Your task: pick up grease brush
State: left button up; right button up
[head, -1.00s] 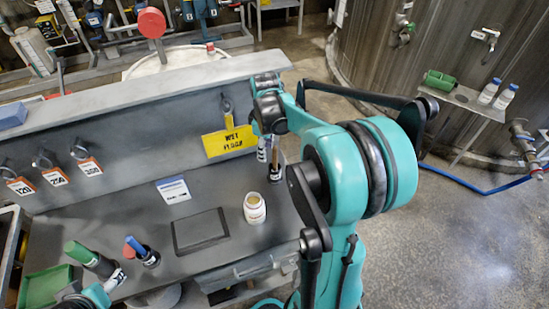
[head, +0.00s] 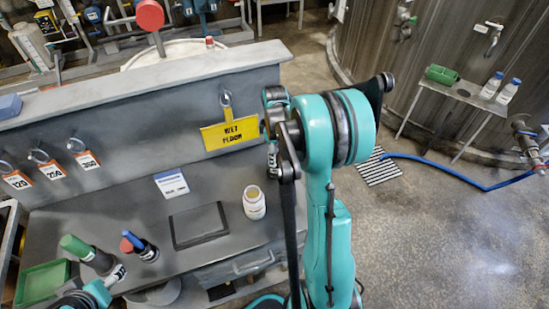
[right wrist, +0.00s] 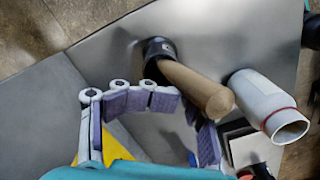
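The grease brush shows in the right wrist view as a tan wooden handle (right wrist: 196,90) leaning out of a black cup (right wrist: 158,48). In the head view my right arm hides it. My right gripper (right wrist: 180,103) has its curved fingers apart with nothing between them. The handle lies just beyond the fingertips, and I cannot tell whether they touch it. In the head view a small part of the right gripper (head: 272,157) shows beside my arm, above the bench. My left gripper (head: 116,274) is partly in view at the lower left, too small to read its fingers.
A white jar (head: 254,202) and a dark flat plate (head: 199,225) are on the grey bench. A yellow sign (head: 230,134) hangs on the back panel. Green-handled (head: 76,246) and blue-handled (head: 133,240) tools stand at left. In the wrist view a white container (right wrist: 262,98) stands beside the handle.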

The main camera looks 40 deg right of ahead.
grip_shut()
jog(key=shift+r, duration=0.1)
dwell(0.5)
notch_tip(320, 180, up, 10)
jog(key=p, duration=0.2)
jog(key=shift+p, duration=0.35)
jog(key=o, duration=0.9)
grip_release()
